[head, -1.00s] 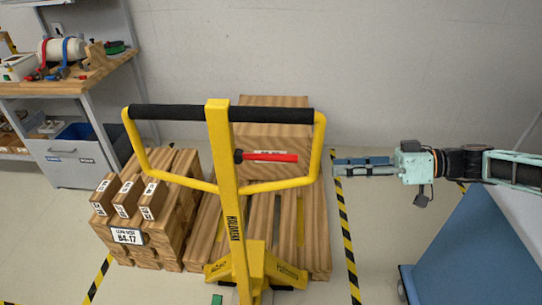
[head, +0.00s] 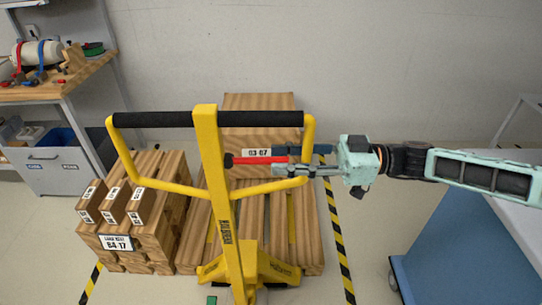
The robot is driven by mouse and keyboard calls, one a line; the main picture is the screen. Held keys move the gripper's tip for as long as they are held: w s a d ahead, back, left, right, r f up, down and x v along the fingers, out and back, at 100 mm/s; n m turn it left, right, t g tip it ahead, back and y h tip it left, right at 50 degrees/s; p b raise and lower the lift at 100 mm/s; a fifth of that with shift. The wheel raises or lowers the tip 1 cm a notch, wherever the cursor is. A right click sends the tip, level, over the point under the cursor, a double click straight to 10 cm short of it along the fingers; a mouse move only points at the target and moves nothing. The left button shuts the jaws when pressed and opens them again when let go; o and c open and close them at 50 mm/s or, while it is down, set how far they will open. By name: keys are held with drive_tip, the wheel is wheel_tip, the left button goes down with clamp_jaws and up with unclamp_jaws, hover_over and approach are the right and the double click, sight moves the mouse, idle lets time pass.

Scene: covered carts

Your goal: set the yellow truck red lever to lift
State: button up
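The yellow pallet truck (head: 226,215) stands in the middle of the head view, its looped handle with a black grip bar (head: 150,120) upright. The red lever (head: 258,160) sticks out to the right from the handle's column, roughly level. My gripper (head: 290,168) reaches in from the right, inside the right side of the handle loop. Its fingertips are at the lever's outer end; I cannot tell whether they touch it. The spacing of the fingers is not clear at this size.
A wooden crate labelled 03-07 (head: 258,103) and a pallet (head: 307,235) stand behind the truck. Stacked wood with small boxes (head: 115,202) is at left. A workbench (head: 60,85) is at the far left. A blue cart (head: 450,255) stands at right. Yellow-black tape (head: 340,245) marks the floor.

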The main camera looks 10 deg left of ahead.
sight(262, 161)
drive_tip(key=shift+x, duration=1.5)
drive_tip(key=shift+c, duration=0.3)
clamp_jaws()
